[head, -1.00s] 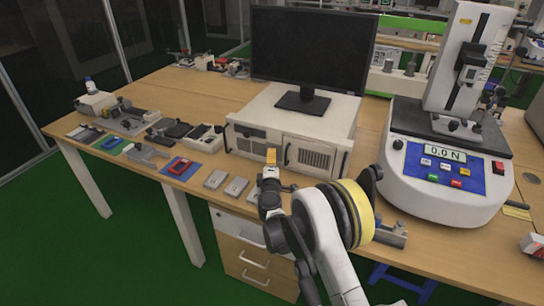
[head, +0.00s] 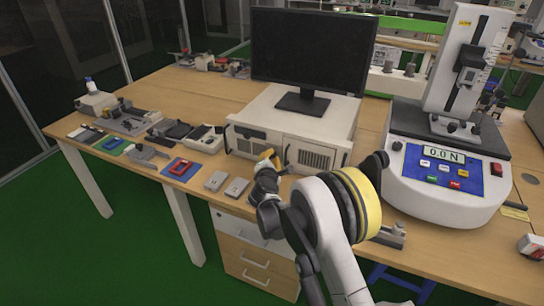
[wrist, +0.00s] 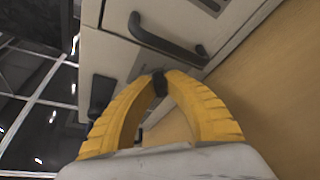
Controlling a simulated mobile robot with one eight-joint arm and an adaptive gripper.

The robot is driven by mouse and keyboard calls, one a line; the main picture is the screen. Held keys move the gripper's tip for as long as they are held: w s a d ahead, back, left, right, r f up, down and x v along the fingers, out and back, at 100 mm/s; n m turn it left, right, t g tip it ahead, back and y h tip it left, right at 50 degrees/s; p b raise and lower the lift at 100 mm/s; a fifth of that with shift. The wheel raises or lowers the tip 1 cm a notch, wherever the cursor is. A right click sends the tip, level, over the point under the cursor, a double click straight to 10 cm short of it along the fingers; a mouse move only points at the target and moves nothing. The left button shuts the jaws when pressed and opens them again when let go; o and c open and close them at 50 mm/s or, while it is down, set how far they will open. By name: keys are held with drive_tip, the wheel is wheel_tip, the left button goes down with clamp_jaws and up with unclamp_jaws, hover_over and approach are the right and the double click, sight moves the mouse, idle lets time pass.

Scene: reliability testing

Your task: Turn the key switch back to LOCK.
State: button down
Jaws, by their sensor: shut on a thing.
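My gripper (head: 268,157) is at the front face of the white computer case (head: 268,116), near the middle. Its two yellow fingers converge in the wrist view (wrist: 158,77). They are shut on a small black piece, the key of the key switch (wrist: 155,85), right against the case front. In the head view the key is hidden behind my gripper. The LOCK marking and the key's exact angle cannot be read.
A black bar handle (wrist: 165,40) stands out from the case close to my fingers. A monitor (head: 312,52) stands on the case. Two grey metal blocks (head: 236,188) lie in front of it. A force tester (head: 447,165) stands to the right.

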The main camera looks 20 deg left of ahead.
drive_tip(key=n+g+h, duration=0.1)
drive_tip(key=n+h, duration=0.1)
drive_tip(key=n, duration=0.2)
drive_tip(key=shift+h, duration=0.3)
drive_tip(key=n+h, duration=0.2)
drive_tip(key=n, duration=0.1)
idle(0.5)
drive_tip(key=c, duration=1.4)
unclamp_jaws()
drive_tip(key=shift+c, duration=0.2)
drive_tip(key=shift+s, duration=0.1)
drive_tip(key=v, duration=1.1)
drive_tip(key=shift+s+a+r, duration=0.15)
drive_tip(key=shift+s+r, duration=0.15)
drive_tip(key=shift+r, duration=0.15)
